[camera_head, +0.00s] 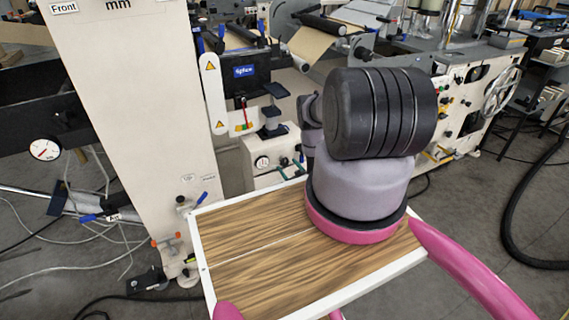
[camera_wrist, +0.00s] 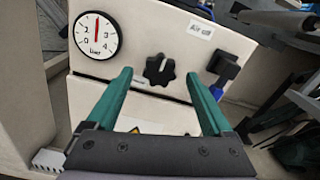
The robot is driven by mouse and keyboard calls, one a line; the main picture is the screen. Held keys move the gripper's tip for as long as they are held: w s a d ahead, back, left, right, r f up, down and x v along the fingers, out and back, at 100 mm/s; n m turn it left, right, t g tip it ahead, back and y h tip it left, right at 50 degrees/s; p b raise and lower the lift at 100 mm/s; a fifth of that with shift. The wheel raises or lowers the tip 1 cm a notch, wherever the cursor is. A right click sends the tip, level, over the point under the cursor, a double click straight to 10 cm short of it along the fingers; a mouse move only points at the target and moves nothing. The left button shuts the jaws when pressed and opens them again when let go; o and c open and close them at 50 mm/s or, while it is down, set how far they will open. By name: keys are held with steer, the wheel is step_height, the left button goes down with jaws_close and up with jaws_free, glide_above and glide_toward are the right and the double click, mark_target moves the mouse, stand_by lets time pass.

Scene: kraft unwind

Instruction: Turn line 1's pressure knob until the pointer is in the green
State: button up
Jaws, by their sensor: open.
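The black lobed knob (camera_wrist: 160,70) is on a cream panel in the wrist view, with a pale mark at its top. A round white gauge (camera_wrist: 96,36) with a red needle sits up and left of it; the needle points about straight up. Its lettering is too small to read surely, and I make out no green band. My gripper (camera_wrist: 158,76) is open, its two teal fingers on either side of the knob and apart from it in the picture. Whether they reach its depth I cannot tell. In the head view the gauge (camera_head: 262,161) shows small on a cream box, and my arm hides much nearby.
A black fitting (camera_wrist: 222,65) sticks out right of the knob, below a white label (camera_wrist: 200,30). Another gauge (camera_head: 44,149) is on the dark machine at the far left. A tall cream column (camera_head: 135,100) stands left of the box. Hoses lie on the floor.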

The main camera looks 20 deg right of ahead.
mark_target(285, 163)
steer(key=shift+w, duration=1.8)
jaws_close()
